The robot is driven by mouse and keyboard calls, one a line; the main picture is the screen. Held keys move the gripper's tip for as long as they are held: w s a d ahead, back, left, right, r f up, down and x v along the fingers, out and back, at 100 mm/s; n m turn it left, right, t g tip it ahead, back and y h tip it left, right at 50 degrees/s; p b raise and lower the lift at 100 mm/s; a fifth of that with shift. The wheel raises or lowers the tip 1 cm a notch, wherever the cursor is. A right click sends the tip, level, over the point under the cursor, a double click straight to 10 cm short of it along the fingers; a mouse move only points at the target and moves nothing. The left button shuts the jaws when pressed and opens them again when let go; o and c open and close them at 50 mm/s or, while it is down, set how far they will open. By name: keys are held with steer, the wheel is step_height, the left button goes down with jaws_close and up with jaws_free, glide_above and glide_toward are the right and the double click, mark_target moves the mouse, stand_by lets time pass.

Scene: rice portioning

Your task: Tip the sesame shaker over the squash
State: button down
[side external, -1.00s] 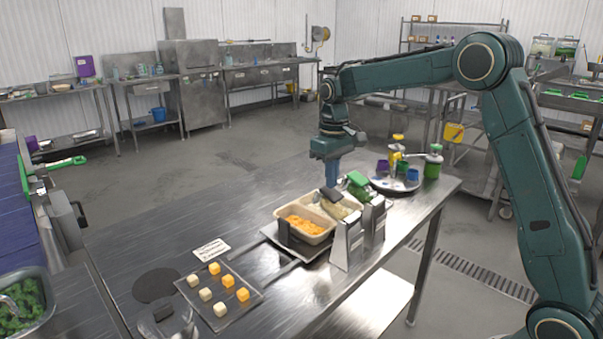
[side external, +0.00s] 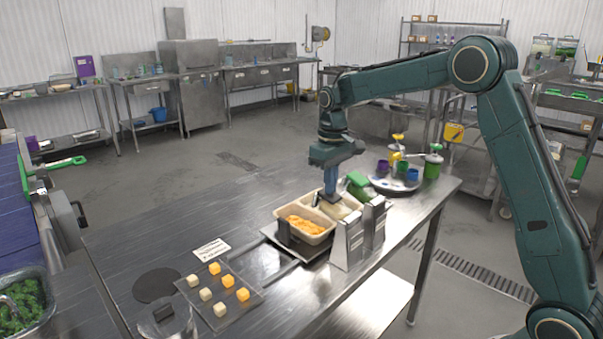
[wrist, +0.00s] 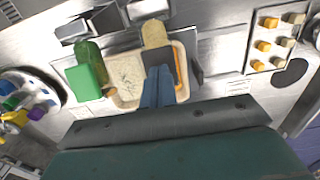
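The squash (side external: 304,224) is orange and fills the near compartment of a beige tray (side external: 277,213). In the wrist view only a strip of squash (wrist: 180,88) shows beside the sesame shaker (wrist: 154,36). The shaker has a tan body and a dark block-like end that lies over the squash side of the tray. My gripper (wrist: 158,72) has its blue fingers close together, with their tips over the dark end. In the side view my gripper (side external: 330,193) is low at the tray. I cannot tell whether the fingertips touch the shaker or how far it is tilted.
A green shaker (wrist: 86,78) sits beside the sesame one, near the pale, speckled compartment. Two metal stands (side external: 349,243) rise along the tray's right side. A round tray of coloured cups (side external: 384,184) stands behind. A mat with several cubes (side external: 231,307) lies at the front left.

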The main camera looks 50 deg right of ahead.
steer(key=shift+w+f, duration=0.25)
steer(key=shift+f, duration=0.4)
steer(key=shift+w+f, duration=0.25)
steer(key=shift+f, duration=0.45)
steer(key=shift+w+f, duration=0.25)
steer(key=shift+f, duration=0.4)
steer(key=shift+r, duration=0.25)
steer(key=shift+s+r, duration=0.3)
steer(key=shift+r, duration=0.65)
steer(key=shift+s+r, duration=0.3)
steer(key=shift+r, duration=0.6)
steer(key=shift+s+r, duration=0.3)
steer(key=shift+r, duration=0.65)
